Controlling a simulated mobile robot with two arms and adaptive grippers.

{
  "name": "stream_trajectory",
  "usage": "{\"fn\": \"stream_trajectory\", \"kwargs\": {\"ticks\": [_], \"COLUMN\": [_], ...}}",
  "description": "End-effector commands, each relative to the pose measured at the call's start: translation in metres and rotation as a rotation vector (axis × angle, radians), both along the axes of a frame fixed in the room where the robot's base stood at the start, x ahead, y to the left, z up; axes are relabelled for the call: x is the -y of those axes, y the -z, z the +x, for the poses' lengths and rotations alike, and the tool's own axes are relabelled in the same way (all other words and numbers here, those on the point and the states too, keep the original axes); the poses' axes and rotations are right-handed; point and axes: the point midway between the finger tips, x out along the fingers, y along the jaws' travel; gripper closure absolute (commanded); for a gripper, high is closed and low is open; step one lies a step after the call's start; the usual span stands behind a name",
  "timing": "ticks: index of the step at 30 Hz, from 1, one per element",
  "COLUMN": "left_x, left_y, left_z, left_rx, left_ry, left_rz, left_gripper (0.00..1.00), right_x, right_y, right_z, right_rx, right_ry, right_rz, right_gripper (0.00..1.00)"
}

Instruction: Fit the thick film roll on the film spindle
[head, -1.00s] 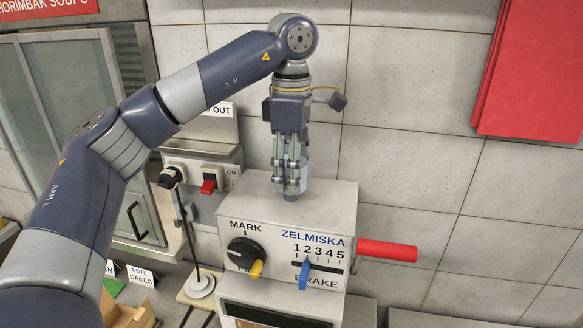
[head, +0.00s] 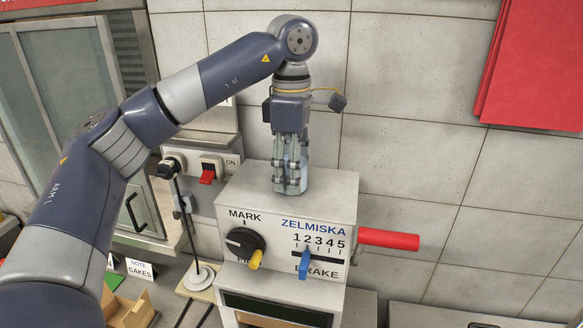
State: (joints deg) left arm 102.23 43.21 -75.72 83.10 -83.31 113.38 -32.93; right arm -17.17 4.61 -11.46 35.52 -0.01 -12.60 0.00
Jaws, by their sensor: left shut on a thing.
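My left gripper (head: 290,183) points straight down over the top of the white ZELMISKA machine (head: 318,190). It is shut on a pale bluish, see-through cylinder (head: 301,174), which looks like the thick film roll. The fingers cover much of the roll, and it stands upright. The roll's lower end overlaps the machine top in the picture; I cannot tell whether it touches. I cannot pick out the film spindle with certainty; it may be hidden behind the fingers and roll. My right gripper is not in view.
The machine front has a black MARK knob (head: 241,243) and a blue BRAKE lever (head: 304,265). A red handle (head: 388,239) sticks out right. A thin rod on a round base (head: 199,279) stands left. A red switch (head: 207,177) is on the wall unit behind.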

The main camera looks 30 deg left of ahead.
Motion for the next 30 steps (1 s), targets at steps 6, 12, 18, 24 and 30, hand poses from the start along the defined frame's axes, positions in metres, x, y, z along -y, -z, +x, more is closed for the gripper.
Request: {"fn": "stream_trajectory", "kwargs": {"ticks": [6, 12, 18, 24, 30], "left_x": [0.000, 0.000, 0.000, 0.000, 0.000], "left_y": [0.003, 0.003, 0.002, -0.019, -0.052], "left_z": [0.000, 0.000, 0.000, 0.001, 0.000], "left_rx": [0.001, 0.001, 0.001, 0.004, 0.005], "left_ry": [0.000, 0.000, 0.000, -0.001, -0.001], "left_rz": [0.000, 0.000, 0.000, 0.002, 0.002], "left_gripper": [0.35, 0.27, 0.27, 0.27, 0.27], "right_x": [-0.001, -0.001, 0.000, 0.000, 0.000], "right_y": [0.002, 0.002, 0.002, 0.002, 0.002], "right_z": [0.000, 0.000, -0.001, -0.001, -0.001], "right_rx": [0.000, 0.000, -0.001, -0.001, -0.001], "right_ry": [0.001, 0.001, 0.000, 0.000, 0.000], "right_rz": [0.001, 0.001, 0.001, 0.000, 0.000], "right_gripper": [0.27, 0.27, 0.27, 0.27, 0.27]}}
